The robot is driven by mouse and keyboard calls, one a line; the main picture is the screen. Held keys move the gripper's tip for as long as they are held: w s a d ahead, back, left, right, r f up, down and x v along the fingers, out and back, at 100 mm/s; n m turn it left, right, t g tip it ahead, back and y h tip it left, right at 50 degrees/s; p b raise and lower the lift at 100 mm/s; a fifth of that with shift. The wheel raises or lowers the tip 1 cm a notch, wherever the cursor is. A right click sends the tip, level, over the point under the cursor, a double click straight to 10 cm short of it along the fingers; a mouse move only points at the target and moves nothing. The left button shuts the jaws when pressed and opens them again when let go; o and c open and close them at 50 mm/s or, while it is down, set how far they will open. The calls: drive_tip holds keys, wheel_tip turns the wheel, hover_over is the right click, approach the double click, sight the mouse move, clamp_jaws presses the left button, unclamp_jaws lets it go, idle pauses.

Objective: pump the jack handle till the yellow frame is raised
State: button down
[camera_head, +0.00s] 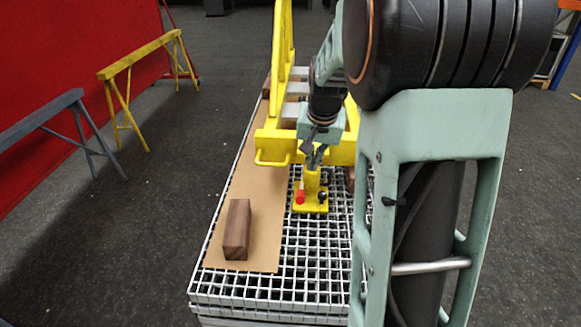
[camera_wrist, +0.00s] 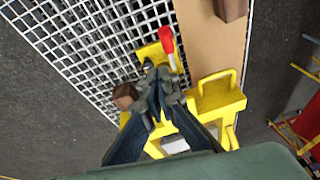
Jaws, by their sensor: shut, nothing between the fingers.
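The yellow frame (camera_head: 272,140) stands on the grating platform and reaches back from it; its end with a loop handle also shows in the wrist view (camera_wrist: 218,98). The jack (camera_head: 310,203) is yellow and stands on the grating at the frame's near end. Its handle has a red grip (camera_head: 300,193), seen in the wrist view (camera_wrist: 166,40) just beyond my fingertips. My gripper (camera_head: 315,158) is shut and empty, above the jack. In the wrist view its fingers (camera_wrist: 158,78) meet over the jack and hide part of it. I cannot tell whether they touch it.
A brown wooden block (camera_head: 237,229) lies on a tan board (camera_head: 262,205) on the platform. Another block (camera_wrist: 124,96) is beside the jack. The white grating (camera_head: 310,245) is clear in front. Yellow (camera_head: 140,68) and grey (camera_head: 45,110) trestles stand left.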

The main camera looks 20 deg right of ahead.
drive_tip(key=w, duration=0.1)
drive_tip(key=w+d, duration=0.1)
drive_tip(key=w, duration=0.1)
drive_tip(key=shift+w+r+y, duration=0.1)
drive_tip(key=shift+y, duration=0.3)
drive_tip(key=b, duration=0.2)
hover_over(301, 192)
drive_tip(key=f, duration=1.1)
drive_tip(key=shift+s+d+f, duration=0.15)
drive_tip(key=shift+s+d, duration=0.2)
drive_tip(key=shift+d, duration=0.05)
drive_tip(key=shift+s+a+f, duration=0.15)
drive_tip(key=shift+a+f, duration=0.05)
drive_tip(key=shift+f, duration=0.2)
drive_tip(key=shift+s+a+f, duration=0.15)
drive_tip(key=shift+f, duration=0.2)
drive_tip(key=shift+s+f+b, duration=0.1)
drive_tip(key=shift+f+b, duration=0.1)
drive_tip(key=shift+b, duration=0.3)
